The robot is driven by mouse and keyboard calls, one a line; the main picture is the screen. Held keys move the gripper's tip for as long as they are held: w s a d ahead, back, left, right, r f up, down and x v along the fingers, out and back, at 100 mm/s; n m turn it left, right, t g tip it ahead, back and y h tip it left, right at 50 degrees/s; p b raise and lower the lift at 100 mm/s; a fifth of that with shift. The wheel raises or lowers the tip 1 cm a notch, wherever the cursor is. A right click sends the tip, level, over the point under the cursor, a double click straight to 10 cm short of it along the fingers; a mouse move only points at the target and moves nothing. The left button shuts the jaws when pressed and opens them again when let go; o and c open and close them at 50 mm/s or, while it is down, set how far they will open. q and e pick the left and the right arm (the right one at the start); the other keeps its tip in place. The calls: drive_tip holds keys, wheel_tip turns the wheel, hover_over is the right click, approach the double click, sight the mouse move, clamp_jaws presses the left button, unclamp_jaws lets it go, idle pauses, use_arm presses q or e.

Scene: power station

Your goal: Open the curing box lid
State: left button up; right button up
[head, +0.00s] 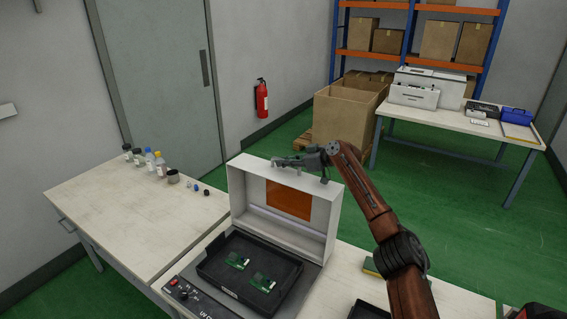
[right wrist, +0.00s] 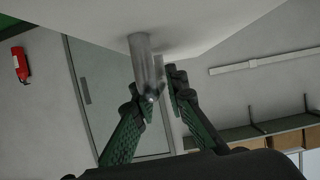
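The curing box (head: 215,286) stands on the workbench, with a dark control strip along its front. Its white lid (head: 324,196) stands raised, roughly upright at the back, with an orange window (head: 288,199). A black tray (head: 216,266) in the box holds green circuit boards (head: 262,282). My right gripper (head: 284,162) is at the lid's top edge. In the right wrist view its fingers (right wrist: 158,92) close in on both sides of a round metal lid handle (right wrist: 147,66) and appear to grip it. My left gripper is out of view.
Small bottles (head: 151,163) and a dark cup (head: 173,177) stand on the bench left of the box. A dark item (head: 368,310) lies at the front right. Behind are a table with a printer (head: 414,94), cardboard boxes (head: 341,122) and open green floor.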

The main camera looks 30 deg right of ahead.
drive_tip(key=o, duration=0.4)
drive_tip(key=shift+c, duration=0.2)
drive_tip(key=v, duration=1.2)
drive_tip(key=shift+w, duration=0.1)
